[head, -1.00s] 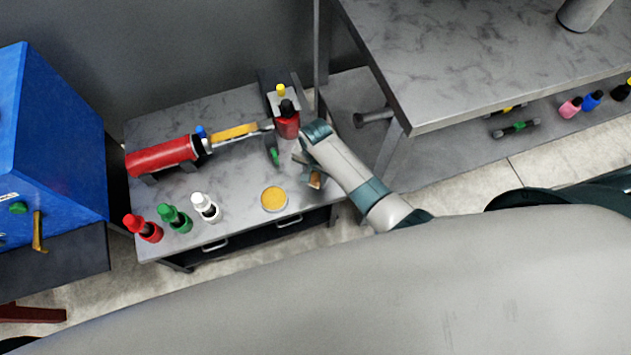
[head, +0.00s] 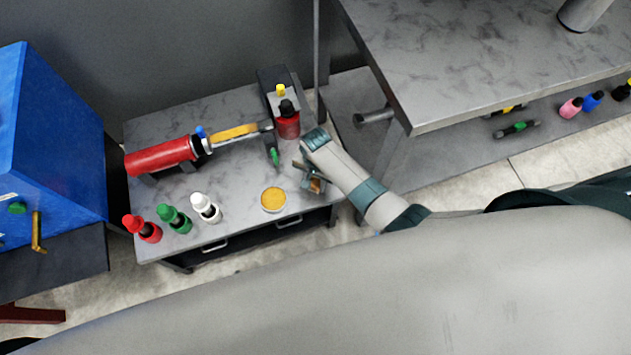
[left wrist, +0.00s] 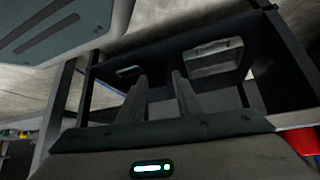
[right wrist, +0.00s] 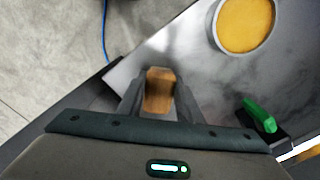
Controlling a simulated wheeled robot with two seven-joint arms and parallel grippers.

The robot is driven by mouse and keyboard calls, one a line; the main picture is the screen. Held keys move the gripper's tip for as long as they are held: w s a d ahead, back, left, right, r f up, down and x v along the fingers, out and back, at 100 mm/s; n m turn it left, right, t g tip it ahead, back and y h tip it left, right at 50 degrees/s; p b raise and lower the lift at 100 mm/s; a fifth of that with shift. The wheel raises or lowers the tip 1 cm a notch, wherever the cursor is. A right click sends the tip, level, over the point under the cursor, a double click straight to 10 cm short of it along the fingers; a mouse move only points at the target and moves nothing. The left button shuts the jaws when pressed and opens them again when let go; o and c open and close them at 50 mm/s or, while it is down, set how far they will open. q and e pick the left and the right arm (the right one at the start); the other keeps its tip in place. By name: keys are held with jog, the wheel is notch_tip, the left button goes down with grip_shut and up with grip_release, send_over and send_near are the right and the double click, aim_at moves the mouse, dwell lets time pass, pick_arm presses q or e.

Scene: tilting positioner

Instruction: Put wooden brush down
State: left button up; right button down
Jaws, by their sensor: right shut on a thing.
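The wooden brush (right wrist: 158,92) shows as a brown wooden block between the fingers of my right gripper (right wrist: 158,100) in the right wrist view. The right gripper (head: 307,176) is shut on it near the front right corner of the small grey marbled table (head: 235,185). In the head view only a small brown bit of the brush (head: 316,186) shows. Whether it touches the tabletop I cannot tell. My left gripper (left wrist: 165,90) shows only in the left wrist view, its fingers apart with nothing visible between them, in front of dark drawers with handles.
A round tin with yellow content (head: 273,199) stands left of the right gripper. Red (head: 143,229), green (head: 175,218) and white (head: 206,208) bottles line the front left. A red cylinder (head: 162,156) lies further back.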

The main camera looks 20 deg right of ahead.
pick_arm(q)
jog(key=shift+a, duration=0.15)
pick_arm(e)
jog(key=shift+f, duration=0.1)
jog(key=c, duration=1.3)
grip_release()
pick_arm(q)
jog(key=shift+s+a+f, duration=0.1)
pick_arm(e)
jog(key=shift+o, duration=0.2)
